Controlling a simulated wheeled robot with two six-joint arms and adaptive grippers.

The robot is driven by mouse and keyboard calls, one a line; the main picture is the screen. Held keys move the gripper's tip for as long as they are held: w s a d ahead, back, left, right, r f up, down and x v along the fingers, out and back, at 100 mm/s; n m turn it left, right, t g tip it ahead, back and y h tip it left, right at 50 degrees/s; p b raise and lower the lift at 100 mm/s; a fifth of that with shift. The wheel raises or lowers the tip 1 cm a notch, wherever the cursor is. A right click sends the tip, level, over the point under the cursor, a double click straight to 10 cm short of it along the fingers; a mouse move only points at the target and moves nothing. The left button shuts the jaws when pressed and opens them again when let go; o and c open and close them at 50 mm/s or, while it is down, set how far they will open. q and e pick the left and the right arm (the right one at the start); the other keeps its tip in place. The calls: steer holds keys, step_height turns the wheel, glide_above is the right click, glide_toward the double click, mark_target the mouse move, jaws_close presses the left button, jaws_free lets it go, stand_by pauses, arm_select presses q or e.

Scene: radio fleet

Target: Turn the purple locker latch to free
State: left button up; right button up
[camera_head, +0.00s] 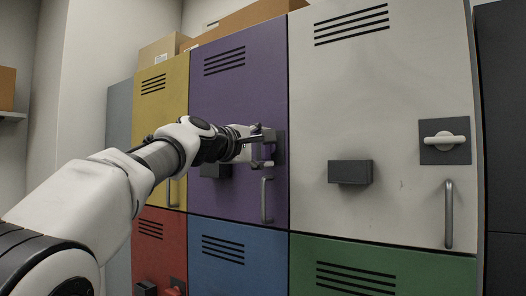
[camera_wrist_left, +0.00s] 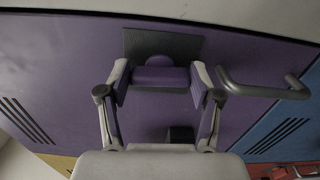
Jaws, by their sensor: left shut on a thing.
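The purple locker (camera_head: 225,95) stands upright with its door shut, between the yellow and white lockers. Its latch sits on a dark plate (camera_head: 280,148), mostly hidden behind my left gripper (camera_head: 263,150) in the head view. In the left wrist view the purple latch (camera_wrist_left: 160,77) lies between the two fingertips of my left gripper (camera_wrist_left: 159,83), in front of the dark plate (camera_wrist_left: 190,44). The left gripper is shut on the latch. How far the latch is turned is hard to tell. My right gripper is not in view.
A grey bar handle (camera_head: 266,200) stands out below the latch, close to the gripper. A dark box (camera_head: 215,171) juts from the purple door. The white locker (camera_head: 400,90) has its own latch (camera_head: 444,139). Blue (camera_head: 235,265) and red (camera_head: 157,250) lockers sit below.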

arm_select(q)
steer(key=shift+m, duration=0.5)
steer(key=o, duration=1.1)
steer(key=shift+o, duration=0.2)
steer(key=v, duration=1.2)
steer(key=shift+w+d, duration=0.1)
